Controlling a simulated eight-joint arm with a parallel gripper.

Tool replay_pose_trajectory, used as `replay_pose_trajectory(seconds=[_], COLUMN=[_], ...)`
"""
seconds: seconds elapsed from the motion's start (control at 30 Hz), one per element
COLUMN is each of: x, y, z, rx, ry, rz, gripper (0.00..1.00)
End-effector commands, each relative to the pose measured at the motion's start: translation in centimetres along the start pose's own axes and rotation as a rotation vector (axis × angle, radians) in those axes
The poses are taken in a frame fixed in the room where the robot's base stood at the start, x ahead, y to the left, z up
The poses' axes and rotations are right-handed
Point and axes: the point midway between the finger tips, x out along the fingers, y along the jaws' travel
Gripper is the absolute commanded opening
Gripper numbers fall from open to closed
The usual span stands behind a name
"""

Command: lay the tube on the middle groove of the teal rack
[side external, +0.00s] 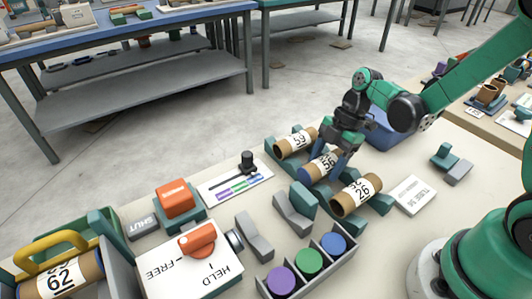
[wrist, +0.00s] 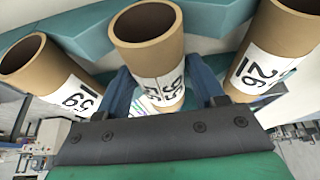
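The tube marked 56 (side external: 321,165) is brown cardboard with a white label; it also shows in the wrist view (wrist: 148,55). It lies between two similar tubes on the teal rack (side external: 382,203), in line with the middle groove. Whether it rests fully in the groove is hidden. Its near left end looks blue in the side view. My gripper (side external: 335,150) comes down over this tube. In the wrist view its blue fingers (wrist: 164,92) flank the tube and appear to press on both sides.
A tube marked 59 (side external: 295,143) and one marked 26 (side external: 356,196) lie close on either side. A FREE/HELD lever box (side external: 195,270), grey V-blocks (side external: 292,215) and a tray of coloured cylinders (side external: 308,262) stand nearby.

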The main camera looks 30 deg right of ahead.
Motion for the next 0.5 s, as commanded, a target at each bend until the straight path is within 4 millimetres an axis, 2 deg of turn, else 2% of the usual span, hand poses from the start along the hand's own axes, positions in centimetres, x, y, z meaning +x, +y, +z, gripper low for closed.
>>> replay_pose_trajectory(seconds=[0.07, 0.37, 0.5], x=[-0.01, -0.08, -0.79], y=[0.00, 0.00, -0.01], z=[0.00, -0.03, -0.33], rx=[0.000, 0.000, 0.000], ry=[0.000, 0.000, 0.000], rz=[0.000, 0.000, 0.000], gripper=[0.82, 0.82, 0.82])
